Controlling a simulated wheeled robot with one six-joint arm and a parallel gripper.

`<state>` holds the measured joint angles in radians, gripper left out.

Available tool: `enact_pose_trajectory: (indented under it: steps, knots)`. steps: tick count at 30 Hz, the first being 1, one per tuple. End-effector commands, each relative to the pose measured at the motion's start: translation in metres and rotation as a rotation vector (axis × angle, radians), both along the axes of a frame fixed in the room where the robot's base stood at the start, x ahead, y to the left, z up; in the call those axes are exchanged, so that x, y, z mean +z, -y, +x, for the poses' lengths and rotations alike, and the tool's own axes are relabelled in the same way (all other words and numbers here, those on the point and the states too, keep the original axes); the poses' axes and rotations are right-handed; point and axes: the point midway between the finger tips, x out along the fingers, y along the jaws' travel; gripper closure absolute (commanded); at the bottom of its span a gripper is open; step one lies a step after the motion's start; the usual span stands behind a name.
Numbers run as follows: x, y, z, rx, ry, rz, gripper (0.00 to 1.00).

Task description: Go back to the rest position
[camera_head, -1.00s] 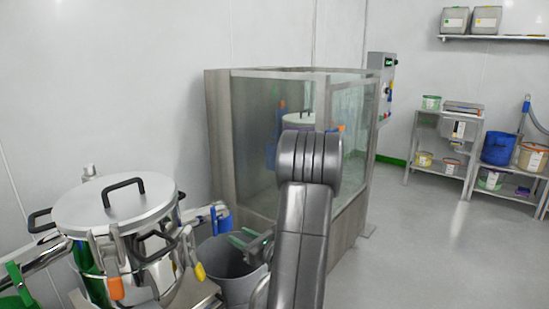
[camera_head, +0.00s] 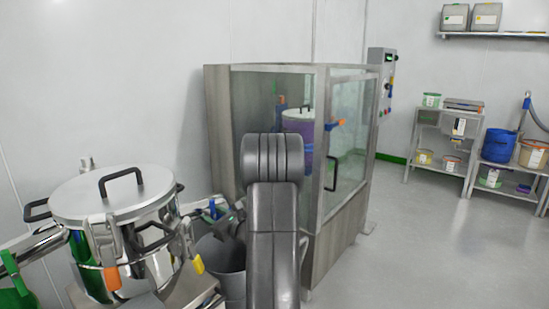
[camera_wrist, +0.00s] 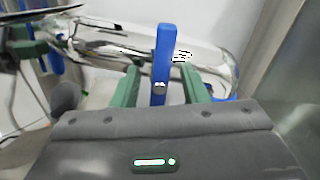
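My gripper (camera_wrist: 160,76) shows two green fingers standing apart in the wrist view, so it is open. A blue lever (camera_wrist: 164,55) on a shiny metal pipe (camera_wrist: 215,62) appears in the gap between the fingers, with space on each side. I cannot tell whether it lies between the fingertips or beyond them.
A steel vessel with a lidded top (camera_head: 115,195) and orange and yellow clamp tips stands at left. A glass-walled steel cabinet (camera_head: 345,215) stands just behind my arm. Shelves (camera_head: 440,147) line the far right; the floor (camera_head: 430,250) there is clear.

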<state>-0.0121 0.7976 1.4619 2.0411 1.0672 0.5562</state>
Motion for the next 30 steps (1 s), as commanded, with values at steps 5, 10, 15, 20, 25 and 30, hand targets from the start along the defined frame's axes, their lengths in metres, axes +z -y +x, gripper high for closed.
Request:
enact_pose_trajectory:
  steps: [5,10,15,20,25,30]
  knots:
    - [-0.0031,-0.0001,0.0,0.0,0.142,-0.108,0.6]
    - [-0.003,-0.0001,-0.0001,0.0,0.271,-0.21,0.6]
    - [-0.0019,0.0001,-0.0001,0.0,0.397,-0.309,0.6]
    - [-0.0013,0.0001,-0.0001,0.0,0.489,-0.38,0.6]
    - [-0.0003,0.0001,-0.0002,0.0,0.546,-0.425,0.6]
    - [0.0003,0.0001,-0.0002,0.0,0.564,-0.439,0.6]
